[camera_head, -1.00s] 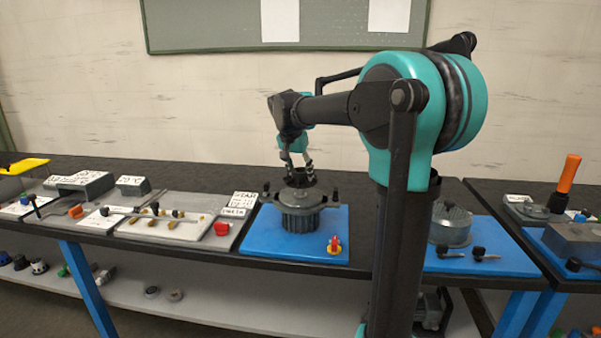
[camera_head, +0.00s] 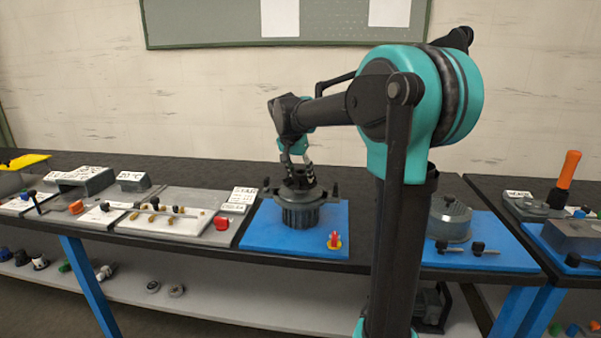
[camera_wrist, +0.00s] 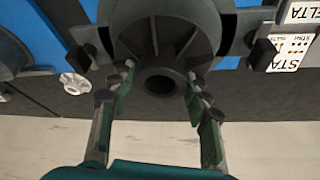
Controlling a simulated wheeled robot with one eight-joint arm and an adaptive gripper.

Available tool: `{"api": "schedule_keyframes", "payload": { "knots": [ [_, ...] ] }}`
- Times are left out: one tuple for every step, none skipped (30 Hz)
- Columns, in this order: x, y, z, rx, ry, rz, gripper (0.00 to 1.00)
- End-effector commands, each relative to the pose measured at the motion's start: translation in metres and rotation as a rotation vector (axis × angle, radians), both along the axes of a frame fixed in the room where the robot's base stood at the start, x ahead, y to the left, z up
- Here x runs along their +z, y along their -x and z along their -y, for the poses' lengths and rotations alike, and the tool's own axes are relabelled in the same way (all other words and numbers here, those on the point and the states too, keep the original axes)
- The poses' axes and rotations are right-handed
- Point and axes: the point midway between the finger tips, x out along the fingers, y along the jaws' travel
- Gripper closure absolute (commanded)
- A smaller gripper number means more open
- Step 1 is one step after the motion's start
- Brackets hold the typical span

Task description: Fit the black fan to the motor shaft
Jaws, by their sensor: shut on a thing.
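The black fan (camera_head: 299,184) is in my gripper (camera_head: 297,160), at the top of the grey ribbed motor (camera_head: 301,216). In the wrist view the fan (camera_wrist: 165,42) is a dark ribbed cup with a round hub hole facing the camera. My gripper's fingers (camera_wrist: 158,100) lie on both sides of that hub, shut on it. The motor stands upright on a blue mat (camera_head: 264,234). The motor shaft is hidden by the fan and gripper, so I cannot tell whether the fan is seated on it.
Black-knobbed clamps stand left (camera_head: 265,187) and right (camera_head: 335,190) of the motor, close to the fan. A red and yellow switch (camera_head: 334,240) is at the mat's front right. A tray of small parts (camera_head: 180,226) lies left. A grey round housing (camera_head: 450,218) stands right, beyond my arm.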

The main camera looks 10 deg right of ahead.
Motion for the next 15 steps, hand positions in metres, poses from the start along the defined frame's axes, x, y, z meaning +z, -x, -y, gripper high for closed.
{"api": "schedule_keyframes", "payload": {
  "knots": [
    [-0.001,0.000,0.000,0.000,0.000,0.000,0.87],
    [-0.002,0.000,0.000,0.000,0.000,0.000,0.87],
    [-0.003,0.000,0.000,0.000,0.000,0.000,0.87],
    [-0.003,0.000,0.000,0.000,0.000,0.000,0.87],
    [-0.004,0.000,0.000,0.000,0.000,0.000,0.87],
    [-0.005,0.000,0.000,0.000,0.000,0.000,0.87],
    [-0.006,0.000,0.000,0.000,0.000,0.000,0.87],
    [-0.006,0.000,0.000,0.000,0.000,0.000,0.87],
    [-0.007,0.000,0.000,0.000,0.000,0.000,0.87],
    [-0.008,0.000,0.000,0.000,0.000,0.000,0.87],
    [-0.009,0.000,0.000,0.000,0.000,0.000,0.87],
    [-0.010,0.000,0.000,0.000,0.000,0.000,0.87],
    [-0.010,0.000,0.000,0.000,0.000,0.000,0.87],
    [-0.011,0.000,0.000,0.000,0.000,0.000,0.87],
    [-0.012,0.000,0.000,0.000,0.000,0.000,0.87]
  ]
}}
